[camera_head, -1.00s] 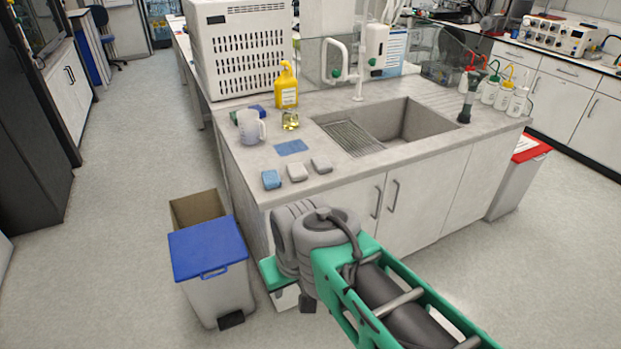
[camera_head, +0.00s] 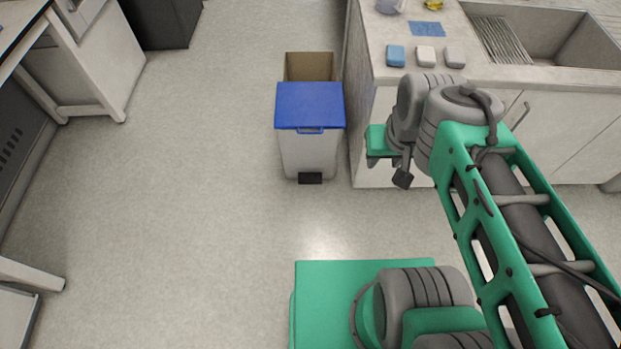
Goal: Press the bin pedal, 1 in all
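The bin (camera_head: 308,153) has a light grey body and a blue lid (camera_head: 309,105), which is shut. It stands upright on the floor left of the sink counter. Its black pedal (camera_head: 310,178) sticks out at the bottom front and is in plain view. My gripper (camera_head: 403,178) is at the end of my folded arm, to the right of the bin. Only a small dark part of it shows, pointing down. It is apart from the bin and the pedal, and its fingers cannot be made out.
An open brown box (camera_head: 309,66) stands directly behind the bin. The sink counter (camera_head: 385,105) is close on the right, with blue and grey sponges (camera_head: 426,55) near its edge. A white table (camera_head: 90,85) stands at the left. The floor before the bin is clear.

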